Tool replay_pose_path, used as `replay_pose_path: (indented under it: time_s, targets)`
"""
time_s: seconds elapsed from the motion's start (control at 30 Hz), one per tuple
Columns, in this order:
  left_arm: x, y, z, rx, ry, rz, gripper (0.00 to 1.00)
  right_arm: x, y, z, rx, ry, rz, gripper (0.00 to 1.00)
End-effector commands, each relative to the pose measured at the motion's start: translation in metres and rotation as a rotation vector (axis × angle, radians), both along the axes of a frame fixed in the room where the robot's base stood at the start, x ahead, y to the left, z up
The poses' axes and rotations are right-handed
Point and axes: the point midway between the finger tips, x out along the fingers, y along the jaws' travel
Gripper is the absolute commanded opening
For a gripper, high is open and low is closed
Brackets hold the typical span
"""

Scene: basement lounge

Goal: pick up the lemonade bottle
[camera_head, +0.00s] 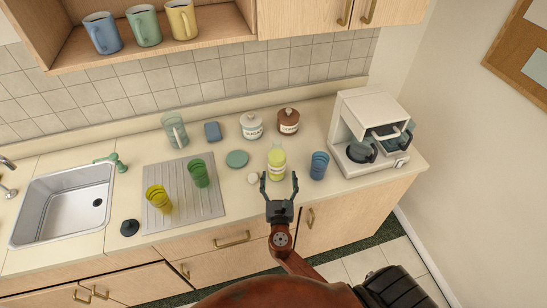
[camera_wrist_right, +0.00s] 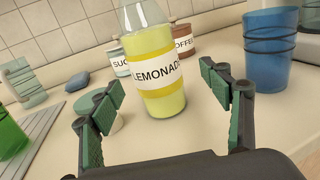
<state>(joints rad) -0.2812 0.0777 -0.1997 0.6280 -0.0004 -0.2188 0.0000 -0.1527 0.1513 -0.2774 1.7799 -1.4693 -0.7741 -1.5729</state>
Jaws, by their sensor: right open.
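The lemonade bottle (camera_head: 276,164) stands upright on the counter, yellow-green with a white label. In the right wrist view the lemonade bottle (camera_wrist_right: 155,75) is ahead of the fingers, and its top is cut off by the frame edge. My right gripper (camera_head: 279,184) is open and empty, at the counter's front side just before the bottle. In the right wrist view my right gripper (camera_wrist_right: 160,100) has its two fingers spread to either side of the bottle's lower part, with the bottle beyond the tips. My left gripper is not in view.
Stacked blue cups (camera_head: 319,165) stand right of the bottle, near the coffee machine (camera_head: 365,125). Sugar (camera_head: 251,126) and coffee (camera_head: 288,121) jars stand behind it.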

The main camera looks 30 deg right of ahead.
Motion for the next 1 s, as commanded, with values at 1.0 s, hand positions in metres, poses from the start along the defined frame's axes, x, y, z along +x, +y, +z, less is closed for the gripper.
replay_pose_path:
  time_s: [1.0]
  targets:
    - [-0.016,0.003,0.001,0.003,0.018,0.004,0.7,0.063,-0.029,-0.002,0.0,0.001,-0.001,0.59]
